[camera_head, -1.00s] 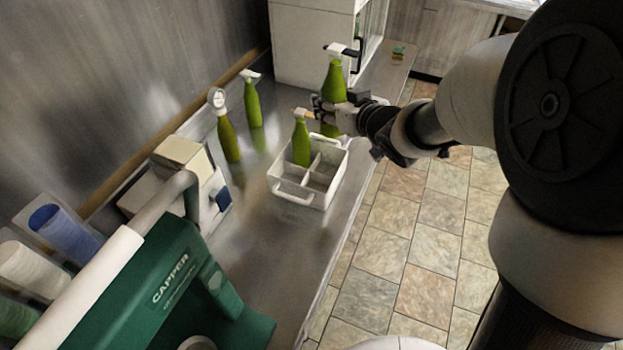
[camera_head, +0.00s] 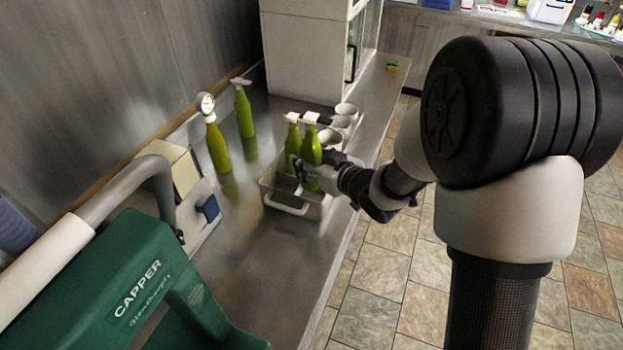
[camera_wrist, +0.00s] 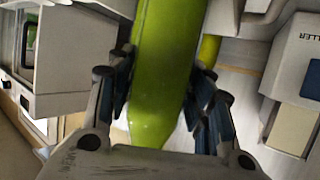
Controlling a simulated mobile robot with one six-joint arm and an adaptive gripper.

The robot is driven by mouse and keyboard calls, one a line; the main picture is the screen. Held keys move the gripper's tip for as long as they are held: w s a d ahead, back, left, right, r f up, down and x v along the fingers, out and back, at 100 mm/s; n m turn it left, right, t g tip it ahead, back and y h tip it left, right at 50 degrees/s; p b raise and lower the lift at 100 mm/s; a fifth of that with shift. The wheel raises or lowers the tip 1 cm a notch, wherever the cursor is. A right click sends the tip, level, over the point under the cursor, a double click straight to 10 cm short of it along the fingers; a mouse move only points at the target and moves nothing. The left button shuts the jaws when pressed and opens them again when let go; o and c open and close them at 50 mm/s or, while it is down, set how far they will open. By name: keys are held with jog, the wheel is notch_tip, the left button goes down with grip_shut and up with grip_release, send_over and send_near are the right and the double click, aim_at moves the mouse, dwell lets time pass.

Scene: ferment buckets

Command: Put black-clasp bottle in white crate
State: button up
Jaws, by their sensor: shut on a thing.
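My gripper (camera_head: 308,172) is shut on a green bottle (camera_head: 311,150) with a white top and a dark piece beside it, which looks like the black clasp. The bottle stands nearly upright at the white crate (camera_head: 287,208), over its right part. Its base is partly hidden, so I cannot tell whether it rests on the crate floor. A second green bottle (camera_head: 292,142) stands in the crate just left of the held one. In the wrist view the held bottle's green body (camera_wrist: 165,75) runs between my fingers.
Two more green bottles stand on the steel counter to the left, one with a round gauge (camera_head: 217,147) and one with a white top (camera_head: 244,112). White cups (camera_head: 340,124) stand behind the crate. A green capper (camera_head: 140,285) fills the front left.

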jog(key=shift+f+b, duration=0.8)
jog(key=shift+f, duration=1.3)
jog(key=shift+f+b, duration=0.55)
jog(key=shift+f, duration=0.1)
jog(key=o, duration=1.5)
jog(key=shift+o, duration=0.2)
